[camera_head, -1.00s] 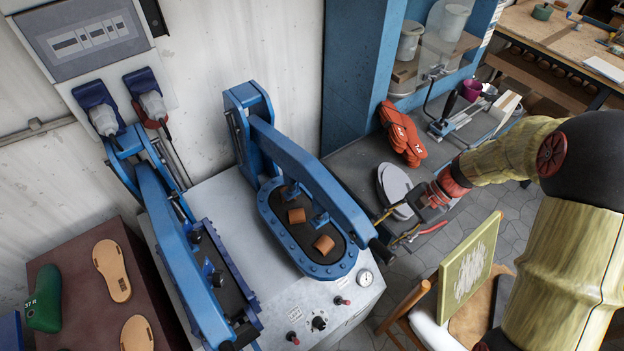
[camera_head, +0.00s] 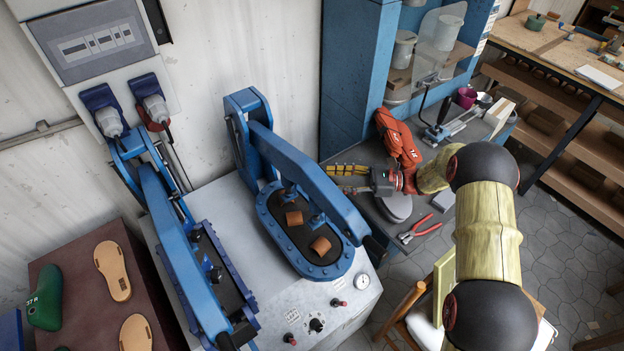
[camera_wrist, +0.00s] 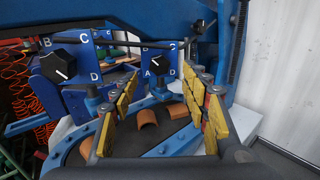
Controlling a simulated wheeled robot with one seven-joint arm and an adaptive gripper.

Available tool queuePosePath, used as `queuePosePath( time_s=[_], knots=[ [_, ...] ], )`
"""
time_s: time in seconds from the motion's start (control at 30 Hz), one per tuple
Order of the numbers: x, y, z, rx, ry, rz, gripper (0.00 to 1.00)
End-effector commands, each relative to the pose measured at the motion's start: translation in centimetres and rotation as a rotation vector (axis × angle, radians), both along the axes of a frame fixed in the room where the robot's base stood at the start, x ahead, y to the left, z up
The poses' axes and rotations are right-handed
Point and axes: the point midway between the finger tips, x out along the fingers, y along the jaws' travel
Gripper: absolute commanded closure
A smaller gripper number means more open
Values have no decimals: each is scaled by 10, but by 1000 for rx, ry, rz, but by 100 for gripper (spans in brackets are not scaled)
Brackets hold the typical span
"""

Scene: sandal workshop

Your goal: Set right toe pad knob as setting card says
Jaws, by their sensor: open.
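In the wrist view, a black knob (camera_wrist: 58,66) sits on a blue plate at the left, with letters B, C and D readable around it. A second, smaller-looking black knob (camera_wrist: 160,68) sits on a plate near the middle, with A and D readable below it. I cannot tell which is the right toe pad knob, and the pointer settings are too small to read surely. My gripper (camera_head: 348,179) is open and empty, with yellow-padded fingers, right of the blue press arm (camera_head: 305,178). Its fingers (camera_wrist: 163,108) frame the view toward the press. I cannot make out a setting card.
A second blue press arm (camera_head: 180,250) stands to the left. Pliers (camera_head: 416,230) and a grey disc (camera_head: 394,209) lie on the bench beneath my arm. Shoe soles (camera_head: 112,270) lie at lower left.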

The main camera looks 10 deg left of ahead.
Motion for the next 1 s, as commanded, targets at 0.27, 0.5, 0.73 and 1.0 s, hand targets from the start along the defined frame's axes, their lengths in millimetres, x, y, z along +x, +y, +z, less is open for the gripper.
queuePosePath(
  time_s=[0.27, 0.5, 0.73, 1.0],
  knots=[
    [-9, 42, -1, -2, -1, 3, 54],
    [-13, 64, -1, -3, -3, 2, 54],
    [-14, 67, 0, -3, -3, 1, 54],
    [-14, 67, 0, -3, -3, 1, 64]
  ],
)
